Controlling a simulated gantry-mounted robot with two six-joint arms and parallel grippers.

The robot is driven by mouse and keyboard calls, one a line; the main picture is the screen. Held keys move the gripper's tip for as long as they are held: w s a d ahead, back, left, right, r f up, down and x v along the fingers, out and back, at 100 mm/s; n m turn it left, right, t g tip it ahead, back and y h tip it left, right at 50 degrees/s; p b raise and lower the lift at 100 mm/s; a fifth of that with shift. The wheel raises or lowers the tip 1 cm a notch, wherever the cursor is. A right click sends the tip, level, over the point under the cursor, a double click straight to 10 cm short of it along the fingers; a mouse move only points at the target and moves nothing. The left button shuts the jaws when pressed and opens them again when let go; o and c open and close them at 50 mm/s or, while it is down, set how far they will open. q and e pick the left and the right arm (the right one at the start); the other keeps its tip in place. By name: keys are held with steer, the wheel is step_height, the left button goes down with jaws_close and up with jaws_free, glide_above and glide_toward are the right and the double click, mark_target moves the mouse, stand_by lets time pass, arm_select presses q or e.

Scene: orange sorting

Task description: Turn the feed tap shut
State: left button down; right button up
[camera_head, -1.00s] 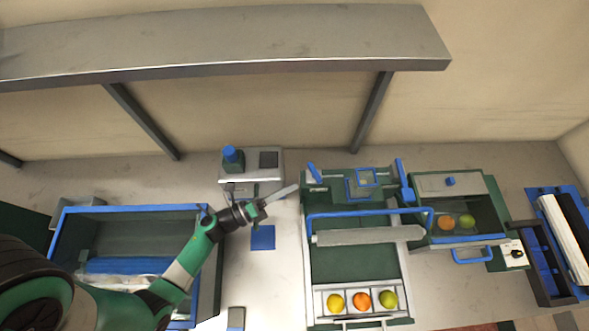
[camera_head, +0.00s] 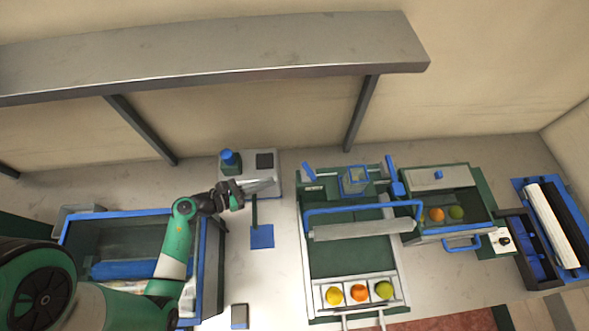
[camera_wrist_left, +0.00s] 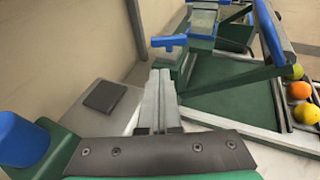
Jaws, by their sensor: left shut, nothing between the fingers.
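A blue T-shaped handle (camera_head: 309,171), which looks like the feed tap, sits at the back left corner of the green sorting machine (camera_head: 318,262). In the left wrist view the blue handle (camera_wrist_left: 169,42) shows just beyond my fingertips. My left gripper (camera_head: 270,184) is shut and empty, in front of a grey box and left of the handle, apart from it. In the left wrist view its two fingers (camera_wrist_left: 160,80) lie together and point toward the handle. My right gripper is not in view.
The grey box (camera_head: 266,184) carries a blue knob (camera_head: 230,158) and a dark pad. A blue bar (camera_head: 360,207) spans the machine. Several fruits, including an orange (camera_head: 359,293), lie in its front tray. A blue-rimmed crate (camera_head: 85,217) stands left, and a grey shelf (camera_head: 220,62) hangs above.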

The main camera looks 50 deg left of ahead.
mark_target(304, 168)
arm_select(q)
steer(key=x, duration=0.3)
steer(key=r+x, duration=0.1)
steer(key=x, duration=0.6)
steer(key=shift+w+r, duration=0.2)
steer(key=shift+r, duration=0.05)
